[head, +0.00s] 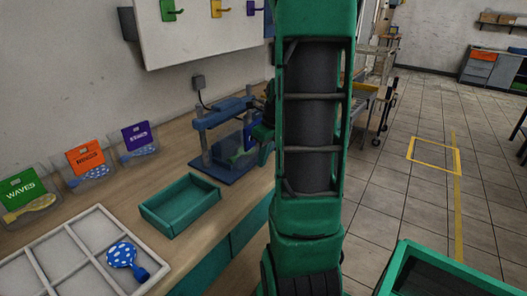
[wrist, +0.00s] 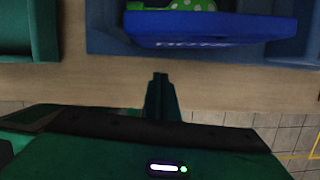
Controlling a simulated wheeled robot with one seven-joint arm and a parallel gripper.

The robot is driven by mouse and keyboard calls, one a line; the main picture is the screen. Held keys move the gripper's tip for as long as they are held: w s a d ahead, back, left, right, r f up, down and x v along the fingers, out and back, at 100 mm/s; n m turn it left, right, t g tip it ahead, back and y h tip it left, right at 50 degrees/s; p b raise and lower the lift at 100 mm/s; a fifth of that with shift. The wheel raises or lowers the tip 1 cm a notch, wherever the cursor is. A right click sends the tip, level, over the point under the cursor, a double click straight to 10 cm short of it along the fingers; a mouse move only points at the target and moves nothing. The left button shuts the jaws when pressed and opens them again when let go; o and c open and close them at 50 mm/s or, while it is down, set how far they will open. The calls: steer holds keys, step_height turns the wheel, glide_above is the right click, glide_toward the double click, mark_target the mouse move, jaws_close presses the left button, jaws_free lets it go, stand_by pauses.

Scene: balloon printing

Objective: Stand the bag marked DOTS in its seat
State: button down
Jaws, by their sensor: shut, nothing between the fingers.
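The blue bag marked DOTS (wrist: 205,28) is at the top of the wrist view, its lettering upside down there. A green balloon with white dots (wrist: 205,5) shows just behind its face. The bag is over the dark blue base (wrist: 110,42) of the blue press (head: 222,117); I cannot tell whether it rests in a seat. My gripper (wrist: 160,76) is shut and empty, apart from the bag and below it in the wrist picture. In the head view my arm hides most of the gripper and part of the press.
A green tray (head: 180,217) stands left of the press. Clear holders with WAVES (head: 24,193), orange (head: 85,158) and purple (head: 137,137) cards line the wall. A white divided tray (head: 75,240) holds a blue dotted balloon (head: 121,254). Bare wood lies between trays and press.

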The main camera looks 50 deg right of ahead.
mark_target(251, 154)
steer(key=shift+w+r, duration=0.15)
steer(key=shift+w, duration=1.5)
steer(key=shift+w, duration=1.05)
steer(key=shift+s, duration=0.1)
